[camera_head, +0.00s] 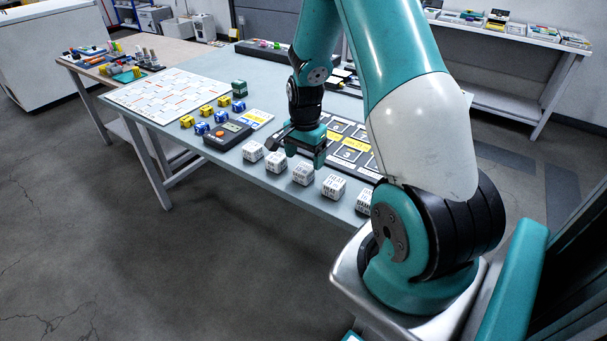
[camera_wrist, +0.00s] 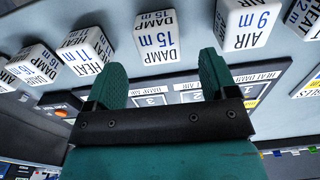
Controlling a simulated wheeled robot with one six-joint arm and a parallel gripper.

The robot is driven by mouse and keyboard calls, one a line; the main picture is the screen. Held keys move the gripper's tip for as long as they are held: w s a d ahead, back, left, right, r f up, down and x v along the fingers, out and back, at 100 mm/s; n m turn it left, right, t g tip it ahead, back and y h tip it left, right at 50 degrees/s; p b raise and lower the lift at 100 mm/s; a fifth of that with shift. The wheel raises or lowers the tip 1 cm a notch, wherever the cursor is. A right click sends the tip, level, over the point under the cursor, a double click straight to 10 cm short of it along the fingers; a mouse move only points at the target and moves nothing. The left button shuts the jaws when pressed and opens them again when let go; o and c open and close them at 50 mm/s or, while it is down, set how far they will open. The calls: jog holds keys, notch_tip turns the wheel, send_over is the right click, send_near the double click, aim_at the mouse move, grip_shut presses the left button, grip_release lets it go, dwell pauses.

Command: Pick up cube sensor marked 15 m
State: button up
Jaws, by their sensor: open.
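The cube sensor marked "DAMP 15 m" (camera_wrist: 156,38) is white with blue and black print. It sits at the top middle of the wrist view, ahead of the space between my fingers and apart from them. Its print reads upside down there. My gripper (camera_wrist: 158,85) is open and empty, with its two teal fingers spread. In the head view my gripper (camera_head: 309,155) hangs over the table, just behind a row of white cubes. I cannot read their marks in the head view, so I cannot tell which is the 15 m one.
In the wrist view a "HEAT 11 m" cube (camera_wrist: 85,48) and an "AIR 9 m" cube (camera_wrist: 244,22) flank it with gaps. A numbered slot board (camera_head: 348,150) lies beneath my gripper. A box with an orange button (camera_head: 226,134) stands left. The table's front edge is close to the cubes.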

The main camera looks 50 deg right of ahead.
aim_at(304, 168)
jog(key=f, duration=0.4)
jog(key=shift+s+a, duration=0.1)
jog(key=shift+a, duration=0.15)
jog(key=shift+f, duration=0.5)
jog(key=c, duration=1)
